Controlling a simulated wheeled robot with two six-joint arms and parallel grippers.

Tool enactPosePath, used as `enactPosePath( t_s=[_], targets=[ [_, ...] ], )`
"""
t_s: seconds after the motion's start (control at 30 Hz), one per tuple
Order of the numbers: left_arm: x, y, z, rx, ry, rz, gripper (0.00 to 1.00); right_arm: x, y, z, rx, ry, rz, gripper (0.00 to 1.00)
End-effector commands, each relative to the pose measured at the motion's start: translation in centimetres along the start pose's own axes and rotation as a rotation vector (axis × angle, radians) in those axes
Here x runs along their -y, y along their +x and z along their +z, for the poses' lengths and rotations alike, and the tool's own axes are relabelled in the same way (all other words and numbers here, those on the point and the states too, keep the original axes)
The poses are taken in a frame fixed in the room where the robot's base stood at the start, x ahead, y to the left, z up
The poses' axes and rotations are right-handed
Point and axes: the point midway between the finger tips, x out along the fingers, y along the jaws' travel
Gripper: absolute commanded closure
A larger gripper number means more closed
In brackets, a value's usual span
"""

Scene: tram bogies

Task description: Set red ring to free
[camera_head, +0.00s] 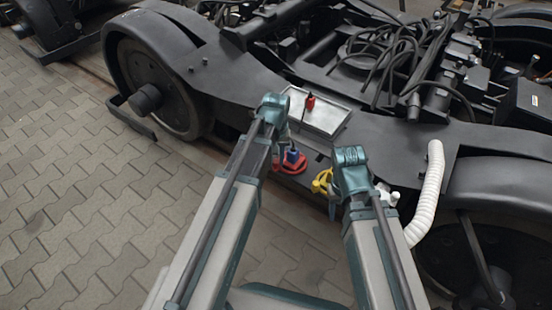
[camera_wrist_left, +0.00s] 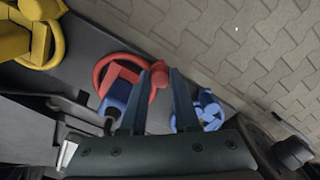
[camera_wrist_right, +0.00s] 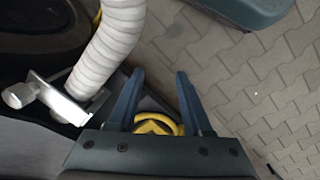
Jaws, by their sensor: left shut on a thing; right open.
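The red ring (camera_head: 292,165) lies on the ledge along the dark bogie frame, with a red block across it. A blue piece (camera_head: 293,155) stands at it. In the left wrist view the red ring (camera_wrist_left: 101,72) has a round red knob (camera_wrist_left: 158,72) on its rim. My left gripper (camera_head: 277,166) is shut on this knob, which also shows between its fingertips in the left wrist view (camera_wrist_left: 160,80). My right gripper (camera_wrist_right: 160,82) is open and empty, close to a yellow ring (camera_wrist_right: 156,126). Any marking for free cannot be made out.
A yellow ring (camera_head: 321,182) lies right of the red one. A blue ring (camera_wrist_left: 207,112) is on the other side. A metal tray (camera_head: 335,125) holds a red-topped item (camera_head: 310,102). A white corrugated hose (camera_head: 428,195) hangs at the right. Paving is open at the left.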

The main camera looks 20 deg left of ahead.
Motion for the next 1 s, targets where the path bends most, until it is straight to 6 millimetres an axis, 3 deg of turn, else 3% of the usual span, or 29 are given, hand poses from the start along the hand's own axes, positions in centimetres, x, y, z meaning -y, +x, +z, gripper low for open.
enactPosePath(
  t_s=[0.37,1.0],
  targets=[
    [-0.4,0.0,1.0,0.0,-0.158,0.0,1.0,0.0,0.0,0.0,0.0,0.0,0.0,0.5],
    [-3.2,0.0,3.3,0.0,-0.74,-0.001,1.0,0.0,0.0,0.0,0.0,0.0,0.0,0.5]
  ],
)
